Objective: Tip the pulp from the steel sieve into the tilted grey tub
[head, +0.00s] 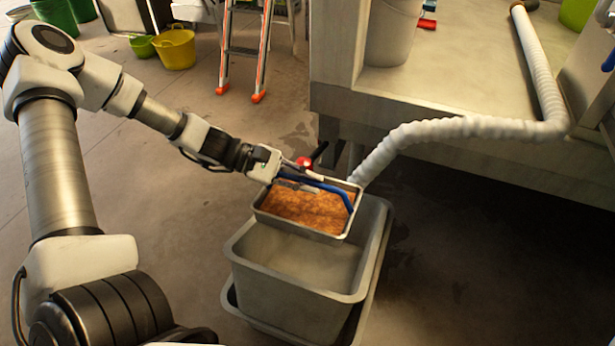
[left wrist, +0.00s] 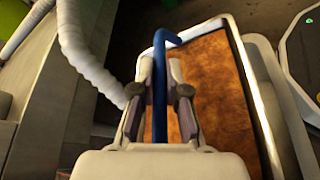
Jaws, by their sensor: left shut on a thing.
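The steel sieve (head: 338,228) is a shallow rectangular pan with a blue handle bar (head: 335,186). Brown-orange pulp (head: 305,207) fills it, and the pulp also shows in the left wrist view (left wrist: 212,95). My left gripper (head: 295,178) is shut on the blue handle, which runs between its fingers in the left wrist view (left wrist: 159,95). The sieve looks about level, above the back part of the grey tub (head: 250,268). The tub's visible inside is empty, and part of its back is hidden by the sieve. My right gripper is not in view.
A white corrugated hose (head: 450,128) runs down from the concrete ledge (head: 420,95) close behind the sieve. A stepladder (head: 240,50), a yellow tub (head: 176,48) and a green bowl (head: 142,46) stand at the back. The floor left of the grey tub is clear.

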